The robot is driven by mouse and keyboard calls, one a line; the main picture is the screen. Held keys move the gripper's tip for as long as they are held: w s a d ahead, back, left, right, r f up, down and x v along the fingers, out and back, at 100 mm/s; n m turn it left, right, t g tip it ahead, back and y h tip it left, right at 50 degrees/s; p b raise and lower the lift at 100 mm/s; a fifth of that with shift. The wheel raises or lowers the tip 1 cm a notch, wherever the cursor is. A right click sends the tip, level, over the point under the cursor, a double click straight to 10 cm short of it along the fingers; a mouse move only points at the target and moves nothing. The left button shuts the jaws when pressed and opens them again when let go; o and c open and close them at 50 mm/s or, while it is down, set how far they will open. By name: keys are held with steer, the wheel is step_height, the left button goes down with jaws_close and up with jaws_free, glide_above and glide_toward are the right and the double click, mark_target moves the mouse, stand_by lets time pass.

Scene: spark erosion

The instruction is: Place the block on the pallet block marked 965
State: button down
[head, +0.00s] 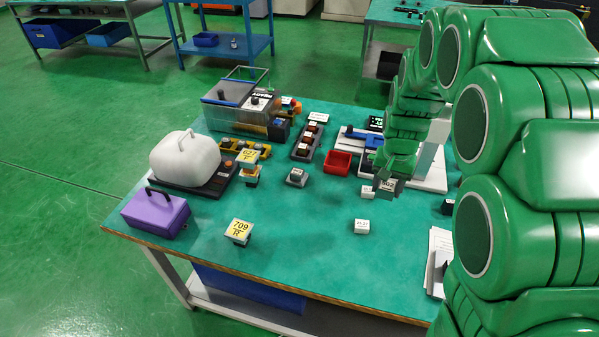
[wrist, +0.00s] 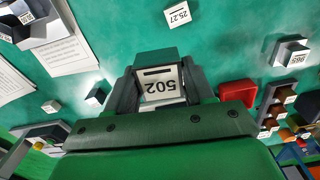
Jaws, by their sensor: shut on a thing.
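My gripper (wrist: 158,82) is shut on a pale block marked 502 (wrist: 160,88), with a finger on each side of it. In the head view the held block (head: 388,184) is at the table's right part; I cannot tell its height above the table. The pallet block marked 965 (wrist: 291,53) is grey with a white label on top and stands apart, to the right of my gripper in the wrist view. In the head view a grey block with a light label, which looks like the same one (head: 297,177), stands mid-table, left of my gripper.
A small white block marked 25.27 (head: 361,226) lies near the front. A red bin (head: 337,162) and a rack of dark pieces (head: 309,140) stand behind. A yellow-labelled 709 piece (head: 239,231) and purple box (head: 155,213) are at left. The front middle is mostly clear.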

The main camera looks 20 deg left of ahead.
steer(key=a+r+n, duration=0.1)
steer(key=a+r, duration=0.2)
steer(key=a, duration=1.8)
glide_above(297, 172)
steer(key=shift+w+f, duration=0.1)
steer(key=shift+f, duration=6.5)
steer(key=shift+f, duration=0.1)
steer(key=shift+c, duration=2.1)
jaws_free()
